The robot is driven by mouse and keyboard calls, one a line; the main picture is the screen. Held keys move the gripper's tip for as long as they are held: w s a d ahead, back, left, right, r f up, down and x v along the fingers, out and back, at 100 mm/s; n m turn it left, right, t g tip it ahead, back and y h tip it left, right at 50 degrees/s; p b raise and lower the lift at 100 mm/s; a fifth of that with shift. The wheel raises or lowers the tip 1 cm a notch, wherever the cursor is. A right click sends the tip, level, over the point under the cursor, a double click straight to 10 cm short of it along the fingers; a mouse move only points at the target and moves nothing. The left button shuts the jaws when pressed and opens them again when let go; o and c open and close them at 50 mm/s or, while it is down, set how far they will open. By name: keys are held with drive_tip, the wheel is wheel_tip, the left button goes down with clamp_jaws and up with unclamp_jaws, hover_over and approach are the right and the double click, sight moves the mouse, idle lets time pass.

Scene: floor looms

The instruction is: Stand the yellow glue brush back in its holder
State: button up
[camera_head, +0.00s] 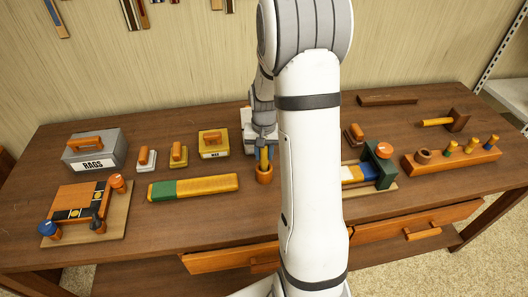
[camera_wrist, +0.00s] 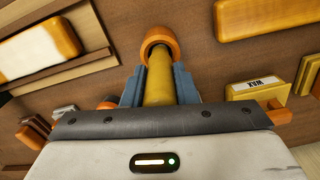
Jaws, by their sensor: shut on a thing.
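The yellow glue brush (camera_wrist: 158,85) is held between the two blue fingers of my gripper (camera_wrist: 158,88), which is shut on its handle. In the head view the brush (camera_head: 264,158) points down, its lower end at the round orange holder (camera_head: 264,175) on the bench. In the wrist view the brush's far end meets the mouth of the holder (camera_wrist: 159,39). How deep it sits inside is hidden. In the head view my gripper (camera_head: 264,148) is just above the holder, partly behind my arm.
A green-and-yellow block (camera_head: 194,187) lies left of the holder. A yellow wax box (camera_head: 214,144) and a grey rags box (camera_head: 94,150) stand behind. To the right are a green vise-like tool (camera_head: 380,162) and an orange peg rack (camera_head: 451,160). The bench front near the middle is clear.

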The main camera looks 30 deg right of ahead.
drive_tip(key=shift+f+b, duration=0.35)
drive_tip(key=shift+f, duration=0.25)
drive_tip(key=o, duration=1.1)
drive_tip(key=shift+c, duration=0.2)
drive_tip(key=shift+r+b, duration=0.3)
drive_tip(key=shift+r, duration=3.6)
drive_tip(key=shift+r, duration=0.1)
